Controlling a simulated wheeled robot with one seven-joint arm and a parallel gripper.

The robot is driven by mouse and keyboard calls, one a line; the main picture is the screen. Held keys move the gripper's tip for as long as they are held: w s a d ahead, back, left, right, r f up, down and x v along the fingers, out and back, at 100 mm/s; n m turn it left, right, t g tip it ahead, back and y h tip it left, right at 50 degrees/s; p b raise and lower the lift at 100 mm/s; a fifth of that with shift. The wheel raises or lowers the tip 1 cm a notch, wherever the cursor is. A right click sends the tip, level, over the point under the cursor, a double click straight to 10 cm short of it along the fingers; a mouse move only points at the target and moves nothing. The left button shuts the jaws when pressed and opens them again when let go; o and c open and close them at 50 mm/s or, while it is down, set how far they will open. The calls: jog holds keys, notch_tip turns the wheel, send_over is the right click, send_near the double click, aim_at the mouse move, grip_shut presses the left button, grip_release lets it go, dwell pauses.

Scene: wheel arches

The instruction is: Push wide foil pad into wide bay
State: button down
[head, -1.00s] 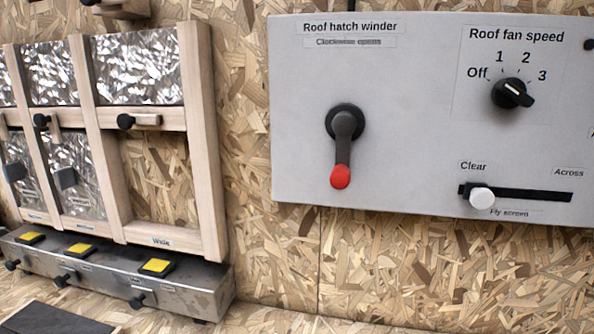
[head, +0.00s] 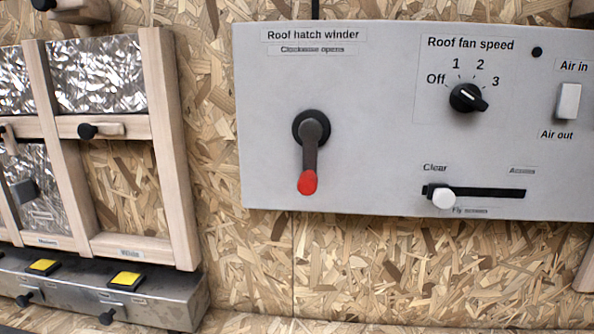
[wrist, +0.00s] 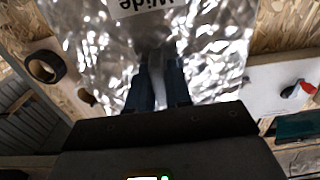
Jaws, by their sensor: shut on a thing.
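The wide foil pad (wrist: 210,50) is a crinkled silver sheet with an upside-down "Wide" label, and it fills much of the wrist view. My gripper (wrist: 158,78) is shut on a grey tab on the pad's face. The pad and my gripper do not show in the head view. The wide bay (head: 122,190) is the wooden-framed opening at the left of the head view, with bare chipboard behind it. A wooden turn-catch with a black knob (head: 88,131) lies across the rail above the bay.
A grey control panel (head: 380,140) with a red-tipped winder handle (head: 308,180) projects right of the bay. A metal ledge with yellow pads (head: 125,279) runs below it. The wrist view shows a black ring (wrist: 45,66) at left and a teal object (wrist: 298,127) at right.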

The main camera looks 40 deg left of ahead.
jog(key=shift+r+p, duration=0.5)
jog(key=shift+r, duration=0.9)
jog(key=s+d+r, duration=0.3)
jog(key=s+d, duration=0.1)
jog(key=s, duration=0.1)
jog(key=shift+s, duration=0.35)
jog(key=shift+d+f, duration=0.1)
jog(key=shift+d, duration=0.05)
